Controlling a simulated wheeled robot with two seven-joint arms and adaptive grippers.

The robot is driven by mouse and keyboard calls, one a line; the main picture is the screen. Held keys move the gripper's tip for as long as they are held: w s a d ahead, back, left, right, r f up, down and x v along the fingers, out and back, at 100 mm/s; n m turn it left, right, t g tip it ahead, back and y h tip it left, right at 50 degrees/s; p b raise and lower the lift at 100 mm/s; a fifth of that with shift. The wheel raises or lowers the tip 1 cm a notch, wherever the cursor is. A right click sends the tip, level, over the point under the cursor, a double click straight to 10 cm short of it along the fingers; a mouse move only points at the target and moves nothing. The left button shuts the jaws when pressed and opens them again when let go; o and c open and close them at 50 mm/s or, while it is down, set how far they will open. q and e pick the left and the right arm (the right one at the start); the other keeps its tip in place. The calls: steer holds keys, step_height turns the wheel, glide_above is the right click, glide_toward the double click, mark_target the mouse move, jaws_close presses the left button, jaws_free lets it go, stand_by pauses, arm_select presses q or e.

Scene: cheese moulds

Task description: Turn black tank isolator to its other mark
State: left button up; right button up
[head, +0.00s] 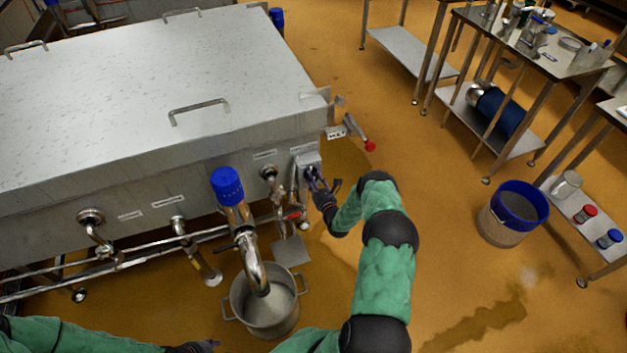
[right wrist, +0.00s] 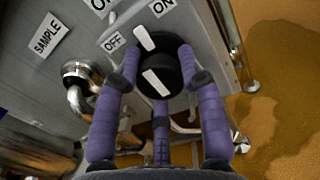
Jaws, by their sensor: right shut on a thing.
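The black tank isolator (right wrist: 160,62) is a round black knob with two white bars on the grey tank wall. Its upper white bar lies between the OFF label (right wrist: 112,42) and the ON label (right wrist: 163,8), lined up squarely with neither. My right gripper (right wrist: 158,70) is shut on the knob, with one purple finger on each side and a third below. In the head view my right gripper (head: 316,184) is at the isolator's box (head: 308,160) on the tank's corner and hides the knob. My left gripper (head: 192,347) is at the bottom edge, mostly cut off.
The large steel tank (head: 150,80) fills the left. A red-ended lever (head: 368,145) sticks out beyond the corner. Near my right arm are pipes, a red-handled valve (head: 292,215) and a steel pot (head: 270,312). A SAMPLE label (right wrist: 45,35) is left of the knob.

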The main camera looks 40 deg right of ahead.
steer(key=m, duration=0.4)
steer(key=shift+w+d+r+m, duration=0.2)
steer(key=shift+r+m, duration=0.2)
steer(key=shift+d+r+m+h+b, duration=0.1)
steer(key=shift+m+h+b, duration=0.4)
steer(key=shift+m, duration=1.5)
steer(key=shift+d, duration=0.1)
steer(key=o, duration=1.2)
steer(key=shift+c, duration=0.2)
steer(key=shift+s+a+f, duration=0.1)
steer(key=shift+a+f, duration=0.1)
steer(key=shift+f, duration=0.15)
steer(key=shift+s, duration=0.1)
steer(key=shift+s+a+f, duration=0.1)
steer(key=shift+s+a, duration=0.05)
steer(key=shift+s, duration=0.2)
steer(key=v, duration=1.1)
